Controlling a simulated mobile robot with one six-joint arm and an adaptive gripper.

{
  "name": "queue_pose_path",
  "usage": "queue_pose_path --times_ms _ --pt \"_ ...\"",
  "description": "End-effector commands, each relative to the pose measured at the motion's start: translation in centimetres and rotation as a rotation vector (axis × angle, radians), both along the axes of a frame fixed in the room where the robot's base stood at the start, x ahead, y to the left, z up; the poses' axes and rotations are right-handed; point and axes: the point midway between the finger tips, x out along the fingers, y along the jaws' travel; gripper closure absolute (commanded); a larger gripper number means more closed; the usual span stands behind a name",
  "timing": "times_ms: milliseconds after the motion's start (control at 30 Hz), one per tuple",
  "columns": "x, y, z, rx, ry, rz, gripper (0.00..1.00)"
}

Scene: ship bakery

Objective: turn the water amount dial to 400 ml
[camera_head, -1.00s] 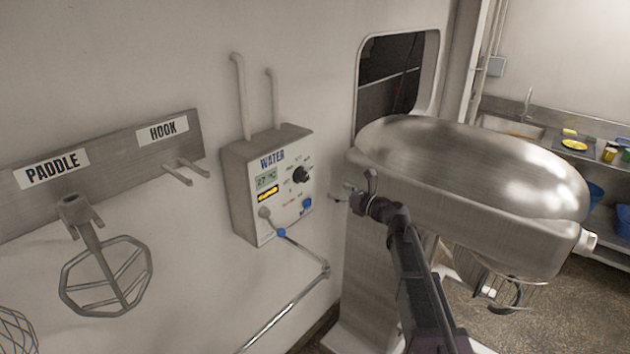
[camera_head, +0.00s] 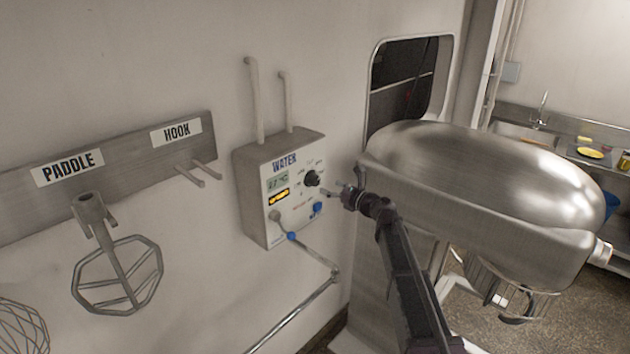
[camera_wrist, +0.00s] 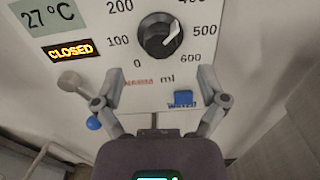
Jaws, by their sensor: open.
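The water amount dial (camera_head: 312,178) is a black round knob on the white water panel (camera_head: 258,220). In the wrist view the dial (camera_wrist: 156,40) carries a white pointer aimed up and to the right, seemingly between the 400 and 500 marks. The scale runs from 0 to 600 ml. My gripper (camera_wrist: 160,80) is open and empty, its fingers spread below the dial in the picture and apart from it. In the head view my gripper (camera_head: 336,190) is just right of the panel, facing it.
A display (camera_wrist: 52,14) reads 27 °C, and a lit sign (camera_wrist: 69,50) reads CLOSED. A blue button (camera_wrist: 183,97) lies below the dial, near the right finger. A lever (camera_head: 283,227) and pipe are lower left. A large steel mixer (camera_head: 480,190) stands close on the right.

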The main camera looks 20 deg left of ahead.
Motion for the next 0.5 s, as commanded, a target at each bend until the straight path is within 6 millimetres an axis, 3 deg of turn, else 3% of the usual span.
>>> queue_pose_path --times_ms 233,500 --pt "1.6 3.7 0.0 0.000 0.000 0.002 0.08" --pt "2.5 5.9 0.0 0.000 0.000 0.000 0.08"
